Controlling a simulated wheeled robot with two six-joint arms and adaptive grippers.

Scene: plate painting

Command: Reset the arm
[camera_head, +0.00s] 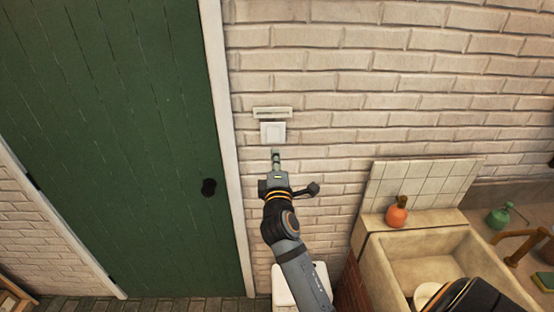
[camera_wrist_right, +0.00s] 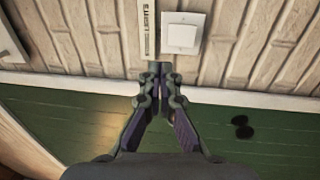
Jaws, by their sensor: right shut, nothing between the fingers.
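My right gripper (camera_head: 276,156) is raised in front of the white brick wall, just below a white light switch (camera_head: 273,132). Its fingers are shut with nothing between them. In the right wrist view the closed fingertips (camera_wrist_right: 160,72) point toward the wall, and the switch (camera_wrist_right: 183,33) is just beyond them. A label plate (camera_head: 272,113) sits above the switch; in the wrist view it reads "LIGHTS" (camera_wrist_right: 151,25). Whether the fingertips touch the wall cannot be told. My left gripper is not in view.
A green door (camera_head: 120,130) with a dark knob (camera_head: 209,187) is to the left. At the lower right are a stone sink (camera_head: 410,262), an orange bottle (camera_head: 397,212), a green bottle (camera_head: 499,216) and a brass tap (camera_head: 520,243).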

